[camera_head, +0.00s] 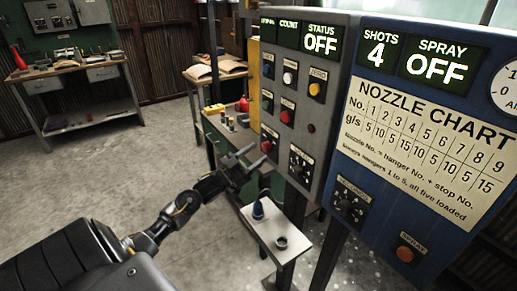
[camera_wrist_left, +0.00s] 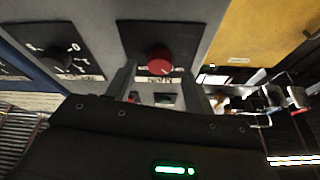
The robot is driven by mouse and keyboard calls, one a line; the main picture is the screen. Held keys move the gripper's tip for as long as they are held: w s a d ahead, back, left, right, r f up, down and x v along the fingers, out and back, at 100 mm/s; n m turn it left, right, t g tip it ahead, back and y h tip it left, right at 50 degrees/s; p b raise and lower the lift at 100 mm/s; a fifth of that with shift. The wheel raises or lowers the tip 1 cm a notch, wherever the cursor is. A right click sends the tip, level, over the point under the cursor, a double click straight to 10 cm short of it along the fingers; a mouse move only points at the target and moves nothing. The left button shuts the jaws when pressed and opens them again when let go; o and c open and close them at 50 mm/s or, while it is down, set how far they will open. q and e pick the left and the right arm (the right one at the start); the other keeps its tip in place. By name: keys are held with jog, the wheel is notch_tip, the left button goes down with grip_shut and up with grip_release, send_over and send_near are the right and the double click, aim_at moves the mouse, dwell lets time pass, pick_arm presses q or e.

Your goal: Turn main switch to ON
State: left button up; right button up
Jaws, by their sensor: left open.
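The grey control panel (camera_head: 318,75) stands in the middle of the head view, with a STATUS display (camera_head: 320,40) reading OFF. A red rotary knob (camera_head: 266,146), apparently the main switch, sits low on its left side. In the left wrist view the red knob (camera_wrist_left: 159,58) sits on a black plate, its label too blurred to read surely. My left gripper (camera_head: 251,158) is open and empty, just in front of the knob. In the left wrist view its fingers (camera_wrist_left: 159,76) stand either side of the knob's line; contact cannot be told. My right gripper is out of view.
A black rotary selector (camera_head: 300,161) is right of the red knob. A blue panel (camera_head: 365,122) with a nozzle chart stands further right, its display reading SPRAY OFF. Floor at left is clear.

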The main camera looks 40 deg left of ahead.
pick_arm(q)
jog(key=shift+x, duration=1.05)
jog(key=c, duration=1)
